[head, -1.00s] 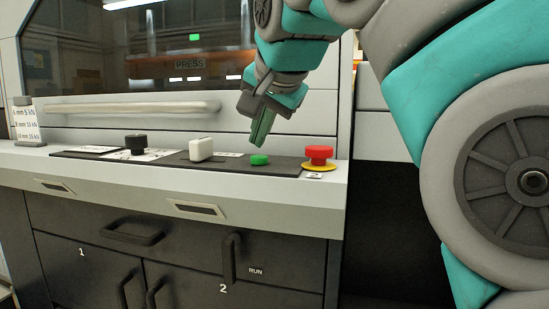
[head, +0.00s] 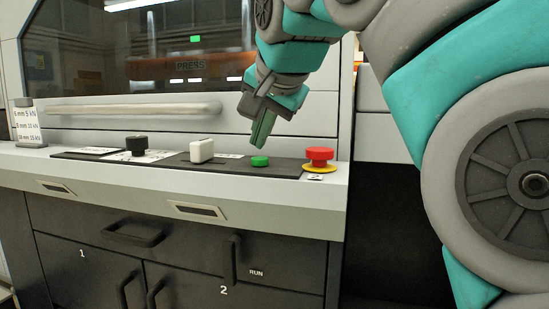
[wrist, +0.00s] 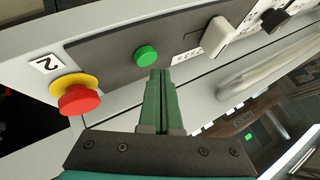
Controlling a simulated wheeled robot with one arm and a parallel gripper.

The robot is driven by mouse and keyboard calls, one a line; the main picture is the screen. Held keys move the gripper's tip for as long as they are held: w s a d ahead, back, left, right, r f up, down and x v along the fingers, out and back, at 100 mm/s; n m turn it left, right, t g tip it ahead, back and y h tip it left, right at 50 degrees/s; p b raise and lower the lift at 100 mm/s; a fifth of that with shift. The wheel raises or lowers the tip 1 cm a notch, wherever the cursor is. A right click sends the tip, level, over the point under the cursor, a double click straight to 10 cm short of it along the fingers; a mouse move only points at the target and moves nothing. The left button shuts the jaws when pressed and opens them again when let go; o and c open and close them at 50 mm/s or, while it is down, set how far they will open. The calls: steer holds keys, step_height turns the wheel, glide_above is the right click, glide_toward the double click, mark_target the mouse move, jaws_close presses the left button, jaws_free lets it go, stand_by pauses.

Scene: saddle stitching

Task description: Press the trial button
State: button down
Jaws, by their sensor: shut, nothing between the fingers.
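The green button (head: 260,161) sits on the dark control strip of the press, between the white switch and the red button. It also shows in the wrist view (wrist: 146,56), just beyond my fingertips. I take it to be the trial button, though no readable label says so. My gripper (head: 259,146) is shut and empty. Its green fingers (wrist: 160,73) point down at the green button from just above. A small gap shows between the fingertips and the button in the head view.
A red mushroom button (head: 320,156) on a yellow ring stands close to the right of the green one. A white switch (head: 202,150) and a black knob (head: 136,145) are to the left. A long handle bar (head: 130,110) runs behind the strip.

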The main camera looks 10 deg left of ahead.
mark_target(260, 159)
steer(key=shift+f, duration=0.1)
stand_by(0.6)
steer(key=shift+f+b, duration=0.3)
steer(key=shift+b, duration=0.15)
steer(key=shift+f+b, duration=0.45)
steer(key=shift+f, duration=0.1)
stand_by(0.6)
steer(key=shift+r, duration=0.15)
steer(key=shift+r+p, duration=0.75)
steer(key=shift+r, duration=0.1)
steer(key=shift+r, duration=0.1)
step_height(260, 159, up, 5)
steer(key=p, duration=0.4)
stand_by(0.5)
